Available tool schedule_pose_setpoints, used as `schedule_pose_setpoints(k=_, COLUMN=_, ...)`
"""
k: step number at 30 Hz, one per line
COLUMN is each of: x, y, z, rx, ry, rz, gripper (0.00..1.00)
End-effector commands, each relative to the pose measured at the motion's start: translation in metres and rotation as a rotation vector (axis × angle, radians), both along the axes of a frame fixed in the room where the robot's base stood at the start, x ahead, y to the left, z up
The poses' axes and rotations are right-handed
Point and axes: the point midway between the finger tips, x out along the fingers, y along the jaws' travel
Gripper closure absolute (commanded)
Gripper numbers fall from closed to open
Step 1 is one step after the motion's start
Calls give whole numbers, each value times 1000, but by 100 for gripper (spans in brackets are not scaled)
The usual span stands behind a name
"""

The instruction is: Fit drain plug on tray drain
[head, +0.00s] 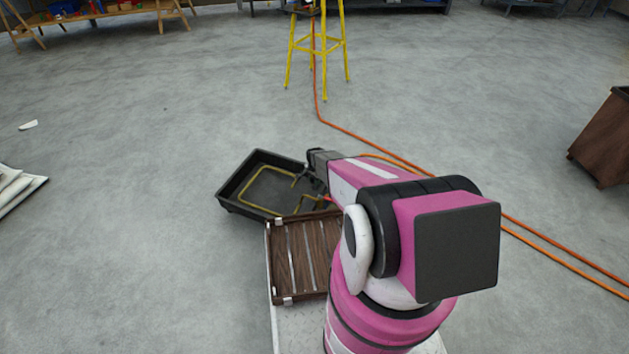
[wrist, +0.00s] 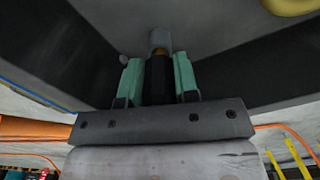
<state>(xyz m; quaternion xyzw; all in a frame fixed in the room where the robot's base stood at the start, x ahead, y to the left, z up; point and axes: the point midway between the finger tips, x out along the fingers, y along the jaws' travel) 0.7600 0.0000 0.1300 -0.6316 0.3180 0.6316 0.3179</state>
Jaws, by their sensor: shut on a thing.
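The black tray (head: 232,188) lies on the floor at the left of my arm, with a yellow outline on its bottom. My gripper (head: 311,178) is at the tray's right side in the head view. In the wrist view my gripper (wrist: 158,68), with green finger pads, is shut on a black plug (wrist: 158,84). A brass-coloured band and a grey cylinder (wrist: 158,39) line up beyond the plug. I cannot tell whether the grey cylinder is the drain or part of the plug, nor whether they are seated together. The plug is hidden in the head view.
A brown slatted deck (head: 291,268) sits close in front of the tray. An orange hose (head: 349,133) runs past the tray's right side. A yellow stool (head: 326,50) stands behind and a brown bin (head: 601,143) at the far right.

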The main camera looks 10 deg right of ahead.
Motion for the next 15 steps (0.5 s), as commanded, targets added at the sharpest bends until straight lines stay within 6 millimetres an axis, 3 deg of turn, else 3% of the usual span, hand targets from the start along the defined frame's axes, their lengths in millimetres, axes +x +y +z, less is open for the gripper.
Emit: schedule_pose_setpoints(k=15, x=0, y=0, z=-8, rx=0, ry=0, rz=0, gripper=100)
